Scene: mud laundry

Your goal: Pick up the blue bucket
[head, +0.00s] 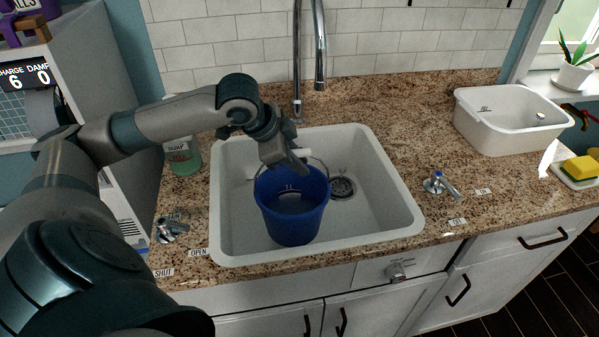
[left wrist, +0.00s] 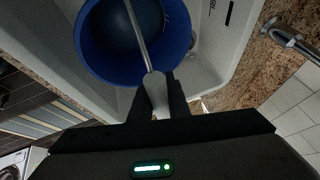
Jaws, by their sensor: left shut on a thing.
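The blue bucket (head: 292,212) is in the white sink (head: 377,219), upright, left of the drain. It looks to hold some bluish-grey liquid, though I cannot be sure. My left gripper (head: 298,166) is above the bucket's rim, shut on the grip of its raised wire handle. In the left wrist view the bucket (left wrist: 97,62) fills the top, and the handle's grip (left wrist: 156,92) sits between the fingers of my left gripper (left wrist: 160,98). I cannot tell whether the bucket touches the sink floor. My right gripper is not in view.
A tall faucet (head: 297,60) stands behind the sink. A soap bottle (head: 183,157) is at its left, with tap handles (head: 169,230) (head: 440,186) on both sides. A white basin (head: 506,124) and a yellow sponge (head: 580,168) stand on the right counter.

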